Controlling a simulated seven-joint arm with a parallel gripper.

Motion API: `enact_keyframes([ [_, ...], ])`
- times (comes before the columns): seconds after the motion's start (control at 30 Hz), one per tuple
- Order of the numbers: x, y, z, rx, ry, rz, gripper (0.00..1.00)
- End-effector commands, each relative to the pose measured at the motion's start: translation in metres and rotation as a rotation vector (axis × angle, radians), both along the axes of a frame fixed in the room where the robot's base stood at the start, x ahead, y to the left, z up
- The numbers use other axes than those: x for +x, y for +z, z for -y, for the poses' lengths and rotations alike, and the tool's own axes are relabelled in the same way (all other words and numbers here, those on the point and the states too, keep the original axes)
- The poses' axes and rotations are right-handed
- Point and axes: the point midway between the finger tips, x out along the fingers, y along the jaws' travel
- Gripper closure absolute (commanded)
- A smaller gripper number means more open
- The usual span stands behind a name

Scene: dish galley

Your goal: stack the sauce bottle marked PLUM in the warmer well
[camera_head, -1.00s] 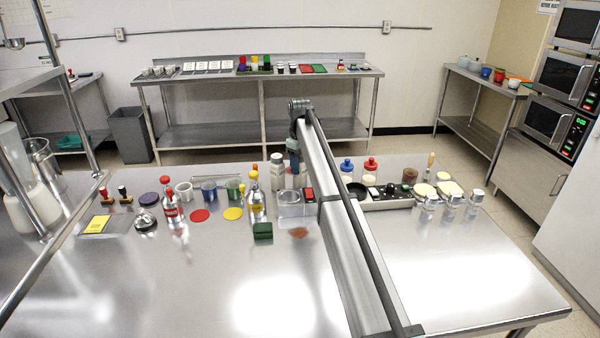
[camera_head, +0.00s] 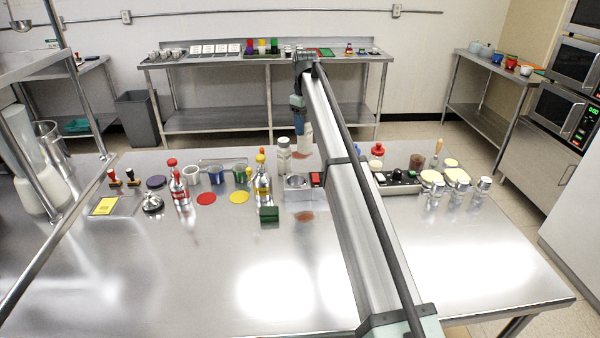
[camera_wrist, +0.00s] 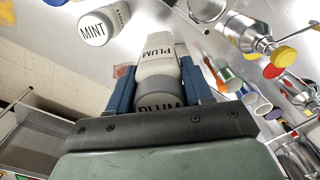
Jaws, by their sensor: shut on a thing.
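The PLUM sauce bottle (camera_wrist: 157,50), white with a grey lettered end, is held between the blue fingers of my gripper (camera_wrist: 152,82) in the wrist view. In the head view my gripper (camera_head: 299,122) holds this pale bottle (camera_head: 305,139) raised above the far part of the counter, behind the well. The warmer well (camera_head: 298,194) is a silver box with a round opening and a red switch at its right. The bottle is apart from it.
The MINT bottle (camera_head: 284,153) stands close left of the held bottle; it also shows in the wrist view (camera_wrist: 94,29). A yellow-labelled bottle (camera_head: 262,184) and green block (camera_head: 269,214) stand left of the well. A black tray (camera_head: 398,187) lies right. The front counter is clear.

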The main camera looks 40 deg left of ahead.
Motion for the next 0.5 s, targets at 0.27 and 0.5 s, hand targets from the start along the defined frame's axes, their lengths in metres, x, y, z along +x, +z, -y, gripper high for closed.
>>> enact_keyframes([
  [0.27, -0.074, 0.007, 0.035, 0.000, 0.002, 0.000, 0.89],
  [0.5, -0.093, -0.006, 0.042, -0.001, 0.001, -0.001, 0.89],
])
